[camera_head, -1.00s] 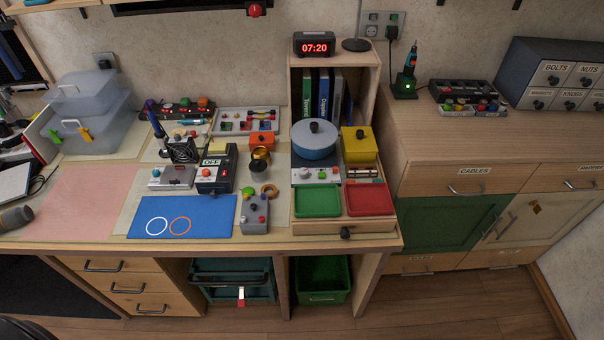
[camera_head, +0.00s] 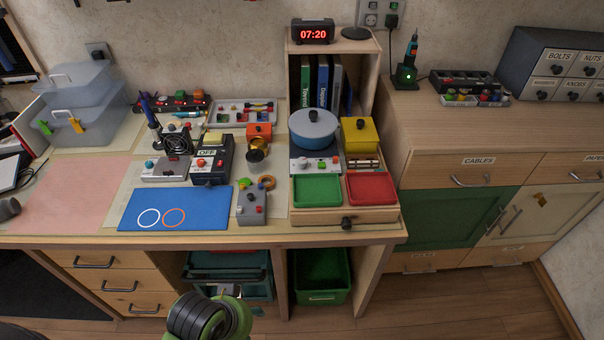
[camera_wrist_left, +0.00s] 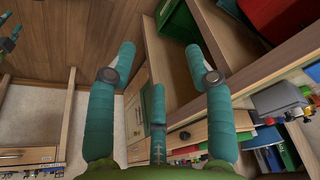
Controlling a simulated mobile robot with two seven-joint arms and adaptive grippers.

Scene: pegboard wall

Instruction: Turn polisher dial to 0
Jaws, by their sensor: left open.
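A blue round pot-like unit with a dark knob on its lid, which seems to be the polisher (camera_head: 313,129), sits on the small wooden cabinet at the right of the desk. Its pale front panel (camera_head: 316,164) carries small knobs, including a red and a green one; I cannot read a dial setting. My right gripper is not in view.
A green tray (camera_head: 317,190) and a red tray (camera_head: 371,190) lie in front of the polisher. A yellow box (camera_head: 359,135) stands to its right. A grey control box (camera_head: 252,207) and blue mat (camera_head: 135,213) lie to the left. The desk's front edge (camera_head: 200,241) is between.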

